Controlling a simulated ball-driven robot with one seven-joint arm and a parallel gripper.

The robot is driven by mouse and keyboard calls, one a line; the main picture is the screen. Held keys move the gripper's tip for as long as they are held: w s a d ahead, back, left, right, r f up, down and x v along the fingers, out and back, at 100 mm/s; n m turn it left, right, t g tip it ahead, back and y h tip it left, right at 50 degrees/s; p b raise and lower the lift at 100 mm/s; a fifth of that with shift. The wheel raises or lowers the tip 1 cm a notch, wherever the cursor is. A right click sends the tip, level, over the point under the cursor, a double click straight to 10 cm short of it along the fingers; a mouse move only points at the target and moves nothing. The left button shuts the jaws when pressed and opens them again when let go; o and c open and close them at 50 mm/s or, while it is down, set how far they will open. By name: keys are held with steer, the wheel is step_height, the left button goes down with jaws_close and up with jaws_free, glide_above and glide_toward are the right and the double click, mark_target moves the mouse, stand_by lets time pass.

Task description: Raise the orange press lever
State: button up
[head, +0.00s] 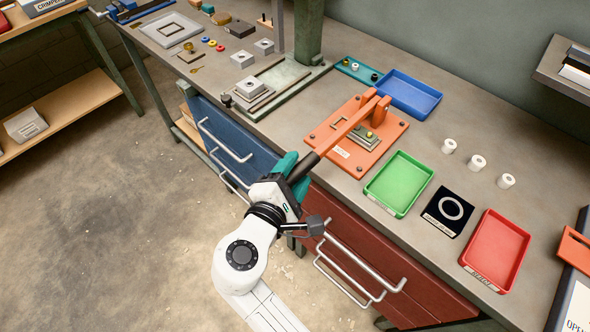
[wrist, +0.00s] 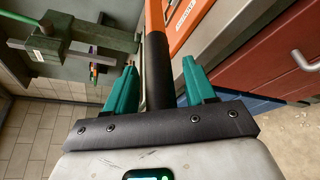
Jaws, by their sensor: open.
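The orange press (head: 385,134) stands on the bench. Its orange lever (head: 343,128) slants from the pivot at the press head down toward the bench's front edge and ends in a dark grip (head: 306,164). My gripper (head: 292,168), with teal fingers, is at the grip end, just in front of the bench edge. In the wrist view the dark grip (wrist: 158,75) runs between the two open fingers of my gripper (wrist: 160,64); the orange part of the lever (wrist: 155,16) lies beyond. Whether either finger touches the grip, I cannot tell.
On the bench are a green tray (head: 373,202), a blue tray (head: 435,97), a red tray (head: 496,280), a black pad with a ring (head: 431,212) and several white cylinders (head: 477,163). Blue and red drawers with protruding handles (head: 352,284) lie below. A green post (head: 307,35) stands left of the press.

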steer(key=shift+w, duration=0.1)
steer(key=shift+c, duration=0.3)
jaws_close()
stand_by(0.4)
